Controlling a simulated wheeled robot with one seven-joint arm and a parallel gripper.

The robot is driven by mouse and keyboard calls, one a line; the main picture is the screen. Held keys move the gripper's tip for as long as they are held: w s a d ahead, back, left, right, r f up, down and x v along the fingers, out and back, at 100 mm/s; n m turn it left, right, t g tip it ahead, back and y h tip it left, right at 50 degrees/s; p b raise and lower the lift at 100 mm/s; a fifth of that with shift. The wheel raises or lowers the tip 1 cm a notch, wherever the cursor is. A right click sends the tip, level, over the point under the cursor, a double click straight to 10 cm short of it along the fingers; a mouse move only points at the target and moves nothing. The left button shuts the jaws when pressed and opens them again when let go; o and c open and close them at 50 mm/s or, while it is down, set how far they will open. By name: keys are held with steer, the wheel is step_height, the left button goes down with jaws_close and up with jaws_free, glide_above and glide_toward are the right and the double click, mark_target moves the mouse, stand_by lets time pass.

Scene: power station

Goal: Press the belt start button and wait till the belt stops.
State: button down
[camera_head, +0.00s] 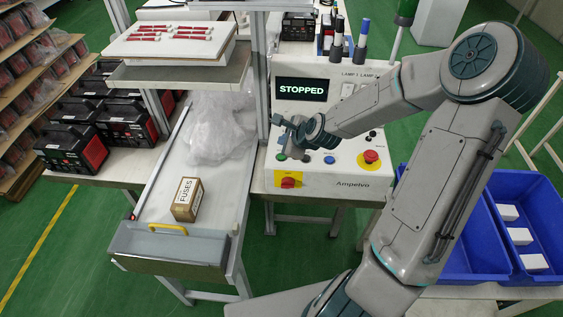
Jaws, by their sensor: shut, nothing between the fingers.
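The control panel (338,186) is a white box marked "Ampelvo". Its display (301,90) reads "STOPPED". Along its front are a green button (281,157), a blue button (329,160), a red emergency button (371,157) on yellow, and a red switch (288,182) on yellow. My gripper (285,128) is shut and empty, in front of the panel just above the green button. I cannot tell whether it touches the panel. The belt (186,170) runs to the left of the panel and bears a brown box marked "FUSES" (187,199).
Plastic film (215,127) hangs over the belt. Blue crates (487,222) with white boxes stand at right, behind my arm. Black-and-red devices (72,146) stand at left.

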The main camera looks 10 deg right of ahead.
mark_target(284, 158)
steer(key=shift+f+b, duration=0.9)
steer(key=shift+f, duration=0.85)
stand_by(0.6)
steer(key=shift+f, duration=0.4)
